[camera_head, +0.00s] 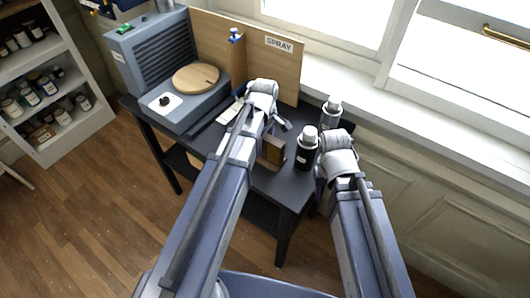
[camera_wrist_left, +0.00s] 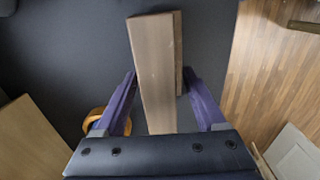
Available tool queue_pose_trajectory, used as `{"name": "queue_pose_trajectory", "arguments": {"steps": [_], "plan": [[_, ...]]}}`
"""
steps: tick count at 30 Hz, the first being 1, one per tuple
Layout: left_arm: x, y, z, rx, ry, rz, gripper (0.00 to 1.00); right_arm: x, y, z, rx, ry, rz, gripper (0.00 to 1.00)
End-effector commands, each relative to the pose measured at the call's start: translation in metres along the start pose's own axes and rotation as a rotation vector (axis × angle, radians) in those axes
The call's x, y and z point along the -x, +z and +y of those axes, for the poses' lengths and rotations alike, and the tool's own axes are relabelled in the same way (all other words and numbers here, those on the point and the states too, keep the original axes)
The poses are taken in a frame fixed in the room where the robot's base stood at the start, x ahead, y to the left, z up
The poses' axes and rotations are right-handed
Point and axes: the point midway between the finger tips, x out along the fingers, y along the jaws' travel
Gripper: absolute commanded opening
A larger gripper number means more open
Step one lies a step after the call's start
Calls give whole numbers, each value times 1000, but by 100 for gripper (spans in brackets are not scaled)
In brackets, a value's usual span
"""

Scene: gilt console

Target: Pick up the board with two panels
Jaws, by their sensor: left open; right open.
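The board with two panels (camera_wrist_left: 155,60) is brown wood and shows in the left wrist view as a wide face with a narrower strip along its right side. It stands on the dark table between the two purple fingers of my open left gripper (camera_wrist_left: 160,72), with a gap at each side. In the head view, a brown wooden piece (camera_head: 273,150) that looks like this board is partly behind my left arm. My left gripper (camera_head: 277,124) is above it, mostly hidden by its wrist. My right gripper (camera_head: 321,178) is open at the table's right end, largely hidden by its own arm.
A grey spray machine with a round wooden disc (camera_head: 195,77) and upright wooden panels (camera_head: 270,60) fill the table's back left. An orange ring (camera_wrist_left: 93,121) lies beside the left finger.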

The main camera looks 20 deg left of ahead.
Motion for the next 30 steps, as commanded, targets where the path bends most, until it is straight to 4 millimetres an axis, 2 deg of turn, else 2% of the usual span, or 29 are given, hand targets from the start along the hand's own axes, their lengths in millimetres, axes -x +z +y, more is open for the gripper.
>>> {"name": "queue_pose_trajectory", "arguments": {"steps": [1,4,14,30], "plan": [[-14,1,0,0,0,0,72,-14,-1,-1,0,0,0,50],[-24,0,0,0,0,0,72,-24,-1,-2,0,0,0,50],[-25,0,0,0,0,0,71,-24,-1,-2,0,0,0,50],[-25,0,0,0,0,0,11,-24,-1,-2,0,0,0,50]]}}
